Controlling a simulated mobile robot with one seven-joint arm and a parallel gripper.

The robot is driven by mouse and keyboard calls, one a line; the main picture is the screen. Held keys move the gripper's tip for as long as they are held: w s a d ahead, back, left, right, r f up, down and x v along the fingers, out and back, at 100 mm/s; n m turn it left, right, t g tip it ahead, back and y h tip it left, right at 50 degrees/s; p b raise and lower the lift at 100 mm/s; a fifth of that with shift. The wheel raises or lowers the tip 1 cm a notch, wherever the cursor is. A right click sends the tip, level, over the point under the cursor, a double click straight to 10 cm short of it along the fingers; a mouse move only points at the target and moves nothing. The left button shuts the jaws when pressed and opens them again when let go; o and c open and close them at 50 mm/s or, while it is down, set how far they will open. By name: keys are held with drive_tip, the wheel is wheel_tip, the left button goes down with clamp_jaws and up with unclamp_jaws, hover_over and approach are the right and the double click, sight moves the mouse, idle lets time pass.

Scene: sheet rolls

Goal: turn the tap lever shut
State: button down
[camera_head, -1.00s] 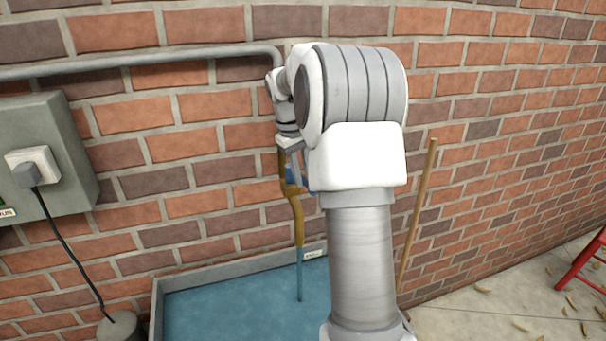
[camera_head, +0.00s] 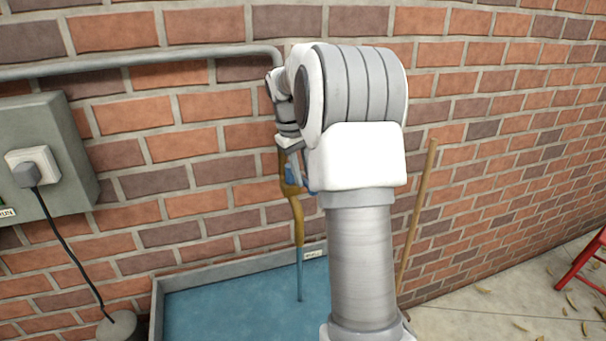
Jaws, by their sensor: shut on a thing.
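The brass tap (camera_head: 291,195) stands against the brick wall, left of my arm. A thin blue stream of water (camera_head: 300,275) falls from its spout into the basin (camera_head: 158,290). A small blue piece, which looks like the tap lever (camera_head: 309,178), shows beside the tap; most of it is hidden behind my arm. My gripper (camera_head: 299,164) points down at the top of the tap and is shut on the lever. Its fingertips are mostly hidden, so the exact hold and the lever's angle cannot be seen.
A grey pipe (camera_head: 150,58) runs along the wall and bends down near my wrist. A grey box with a plug (camera_head: 35,165) hangs at left, its cable running down. A wooden pole (camera_head: 416,215) leans right of my arm. A red metal frame (camera_head: 585,265) stands far right.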

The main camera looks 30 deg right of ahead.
drive_tip(key=shift+d+r, duration=0.1)
idle(0.3)
drive_tip(key=w+d+n+t+y+p, duration=0.1)
drive_tip(key=w+d+n+p, duration=0.4)
drive_tip(key=n, duration=1)
drive_tip(key=shift+d+t+y+p, duration=0.3)
drive_tip(key=shift+d+t+p, duration=0.55)
drive_tip(key=shift+p, duration=1.4)
drive_tip(key=shift+d+g, duration=0.25)
drive_tip(key=c, duration=0.8)
unclamp_jaws()
drive_tip(key=shift+o, duration=0.2)
